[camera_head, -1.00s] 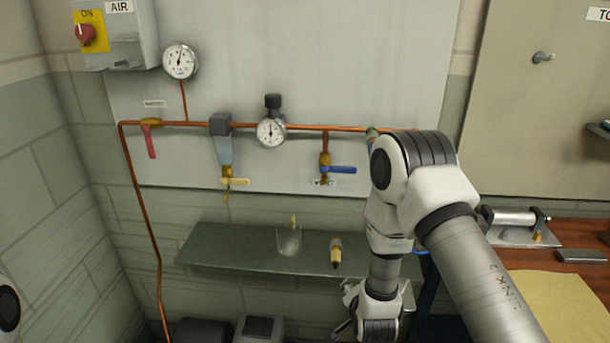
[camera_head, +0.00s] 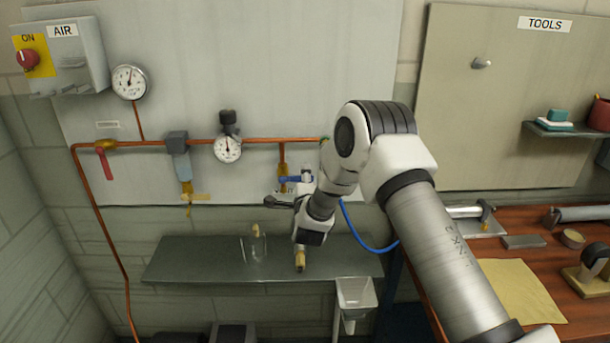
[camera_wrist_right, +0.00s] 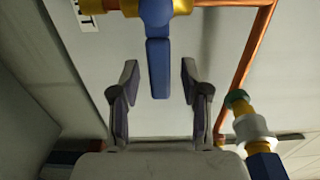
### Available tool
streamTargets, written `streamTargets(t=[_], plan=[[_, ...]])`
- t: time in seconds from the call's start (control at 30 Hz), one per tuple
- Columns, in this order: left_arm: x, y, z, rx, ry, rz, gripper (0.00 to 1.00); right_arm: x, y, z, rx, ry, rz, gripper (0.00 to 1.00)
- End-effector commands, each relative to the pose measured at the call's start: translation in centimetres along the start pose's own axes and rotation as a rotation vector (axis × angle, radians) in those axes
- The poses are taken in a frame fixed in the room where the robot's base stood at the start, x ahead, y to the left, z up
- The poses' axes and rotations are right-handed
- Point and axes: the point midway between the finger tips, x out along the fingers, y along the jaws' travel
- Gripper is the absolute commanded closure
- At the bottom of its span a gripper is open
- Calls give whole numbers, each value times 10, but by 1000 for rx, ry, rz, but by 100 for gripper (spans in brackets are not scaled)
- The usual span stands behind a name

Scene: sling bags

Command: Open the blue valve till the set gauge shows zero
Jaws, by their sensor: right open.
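The blue valve (camera_head: 294,179) sits on a short drop from the copper pipe on the wall panel. Its handle lies sideways in the head view. My right gripper (camera_head: 289,191) is at the valve and partly covers it. In the right wrist view the blue handle (camera_wrist_right: 159,70) shows between the two fingers of my right gripper (camera_wrist_right: 159,80), which is open; clear gaps show on both sides. How deep the handle reaches between them is hard to tell. A round gauge (camera_head: 228,148) hangs under the black-knobbed regulator, and another gauge (camera_head: 129,82) is higher left. My left gripper is out of view.
A red-handled valve (camera_head: 104,160) and a yellow-handled drain (camera_head: 190,197) are on the pipe's left. A shelf (camera_head: 200,262) below bears a clear cup (camera_head: 254,246) and a brass fitting (camera_head: 300,260). A wooden bench (camera_head: 400,245) with tools stands right.

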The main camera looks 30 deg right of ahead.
Motion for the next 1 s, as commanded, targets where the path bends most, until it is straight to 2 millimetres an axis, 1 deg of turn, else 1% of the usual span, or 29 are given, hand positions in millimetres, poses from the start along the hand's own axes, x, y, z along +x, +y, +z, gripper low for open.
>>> streamTargets(t=[0.07, 0.23, 0.27, 0.3, 0.37, 0.4, 0.77, 1.0], plan=[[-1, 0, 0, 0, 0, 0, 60, 3, 0, 0, -1, 0, 0, 54], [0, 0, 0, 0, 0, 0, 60, 3, 1, 0, -1, -1, 1, 54], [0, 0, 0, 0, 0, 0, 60, 3, 1, 0, -1, -1, 1, 61], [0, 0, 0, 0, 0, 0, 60, 3, 1, 0, -2, -1, 1, 75], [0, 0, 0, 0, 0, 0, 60, 3, 1, 0, -2, -1, 1, 97], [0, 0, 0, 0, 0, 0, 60, 3, 1, 0, -2, -1, 1, 100], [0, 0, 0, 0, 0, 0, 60, 3, 0, 0, -18, -1, 2, 100], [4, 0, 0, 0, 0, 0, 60, 3, -5, 0, -106, -1, 2, 100]])
